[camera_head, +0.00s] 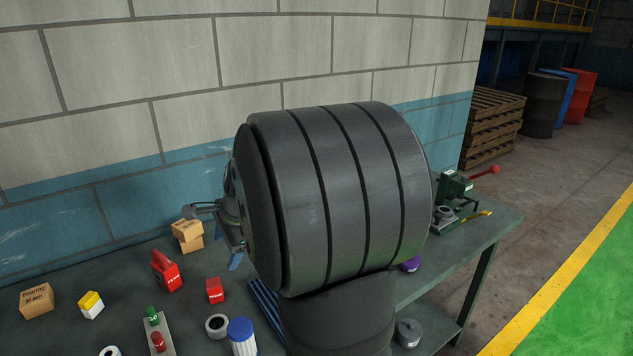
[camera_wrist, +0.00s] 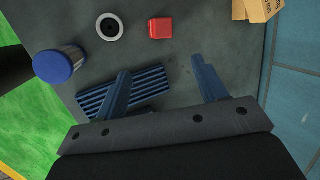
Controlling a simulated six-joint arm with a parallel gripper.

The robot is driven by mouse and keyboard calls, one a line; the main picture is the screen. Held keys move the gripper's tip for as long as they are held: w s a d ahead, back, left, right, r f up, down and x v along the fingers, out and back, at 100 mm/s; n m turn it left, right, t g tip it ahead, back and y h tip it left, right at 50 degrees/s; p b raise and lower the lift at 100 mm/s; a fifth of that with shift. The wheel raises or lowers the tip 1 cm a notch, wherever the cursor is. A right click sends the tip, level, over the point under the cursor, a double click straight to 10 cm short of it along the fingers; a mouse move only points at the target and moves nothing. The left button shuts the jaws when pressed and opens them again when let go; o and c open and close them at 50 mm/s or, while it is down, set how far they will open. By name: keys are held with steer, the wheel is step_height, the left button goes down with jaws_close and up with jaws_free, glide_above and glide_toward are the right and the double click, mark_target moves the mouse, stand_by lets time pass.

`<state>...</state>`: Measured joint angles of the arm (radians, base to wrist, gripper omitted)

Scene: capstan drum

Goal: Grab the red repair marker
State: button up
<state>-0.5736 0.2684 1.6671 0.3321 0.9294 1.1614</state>
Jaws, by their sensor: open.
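A small upright red piece (camera_head: 157,341) stands beside a green one on a narrow grey holder (camera_head: 168,333) at the bottom left of the head view. It looks most like the red repair marker, but no label is readable. The wrist view does not show it. My gripper (camera_wrist: 161,70) is open and empty above the bench, its two blue fingers spread apart. In the head view it is to the right of the holder and partly hidden by a dark grooved drum shape.
A small red box (camera_wrist: 160,28), a white ring (camera_wrist: 109,27), a blue-lidded jar (camera_wrist: 60,65) and a blue ribbed piece (camera_wrist: 145,88) lie near my gripper. A red handled object (camera_head: 166,272) and cardboard boxes (camera_head: 37,300) are on the bench. A wall stands behind.

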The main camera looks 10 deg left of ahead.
steer(key=m+g+h, duration=0.1)
steer(key=m+h, duration=0.2)
steer(key=h, duration=0.1)
glide_above(213, 282)
step_height(213, 282, down, 18)
steer(key=shift+r, duration=0.1)
steer(key=c, duration=1.1)
steer(key=shift+r, duration=0.1)
